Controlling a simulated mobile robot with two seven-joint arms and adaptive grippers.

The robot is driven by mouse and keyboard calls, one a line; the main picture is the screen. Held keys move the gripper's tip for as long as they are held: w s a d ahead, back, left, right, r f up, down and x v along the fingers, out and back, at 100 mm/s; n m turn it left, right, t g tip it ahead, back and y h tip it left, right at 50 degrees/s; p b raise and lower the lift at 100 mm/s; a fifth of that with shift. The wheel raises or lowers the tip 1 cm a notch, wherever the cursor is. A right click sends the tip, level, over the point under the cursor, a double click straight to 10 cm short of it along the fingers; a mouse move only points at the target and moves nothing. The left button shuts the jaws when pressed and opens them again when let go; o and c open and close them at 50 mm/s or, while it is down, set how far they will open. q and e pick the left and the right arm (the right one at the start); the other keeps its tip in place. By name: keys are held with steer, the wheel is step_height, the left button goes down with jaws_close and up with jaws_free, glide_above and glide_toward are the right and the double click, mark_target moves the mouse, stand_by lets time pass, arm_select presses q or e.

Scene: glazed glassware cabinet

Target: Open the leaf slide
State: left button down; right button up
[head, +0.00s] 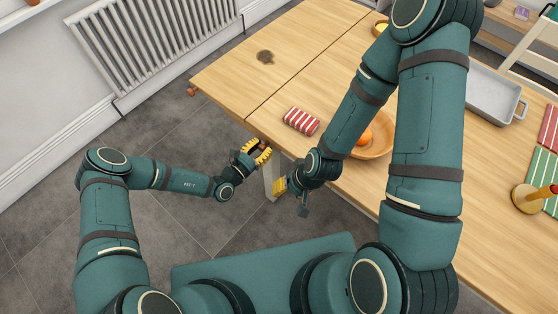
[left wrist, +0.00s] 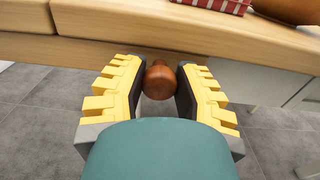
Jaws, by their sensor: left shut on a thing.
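A round brown wooden knob (left wrist: 160,80) sits at the table's edge in the left wrist view, between the yellow-padded fingers of my left gripper (left wrist: 157,88). The fingers are shut on it from both sides. In the head view my left gripper (head: 258,151) is at the near edge of the table, close to the seam between the table's two parts. The knob is mostly covered by the fingers there. My right gripper (head: 290,192) hangs just off the same edge, to the right; its finger opening is unclear.
The wooden table (head: 320,65) carries a red-striped cloth (head: 301,121), a wooden bowl (head: 378,143) with orange fruit, and a grey tray (head: 490,92). Another brown knob (head: 191,90) shows at the table's left end. The floor (head: 170,125) left of the table is clear.

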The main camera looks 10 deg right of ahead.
arm_select(q)
steer(key=w+a+b, duration=0.1)
steer(key=w+a, duration=0.1)
steer(key=w+a+b, duration=0.1)
steer(key=w+a, duration=0.1)
steer(key=w, duration=0.1)
steer(key=shift+w+a, duration=0.1)
steer(key=shift+w, duration=0.2)
steer(key=shift+w+a+r, duration=0.1)
steer(key=shift+w+a, duration=0.35)
steer(key=shift+w, duration=0.1)
steer(key=c, duration=0.7)
jaws_free()
steer(key=shift+w, duration=0.1)
steer(key=shift+o, duration=0.2)
steer(key=shift+s+a, duration=0.1)
steer(key=shift+s, duration=0.1)
glide_toward(249, 128)
steer(key=v, duration=0.5)
steer(key=shift+s, duration=0.2)
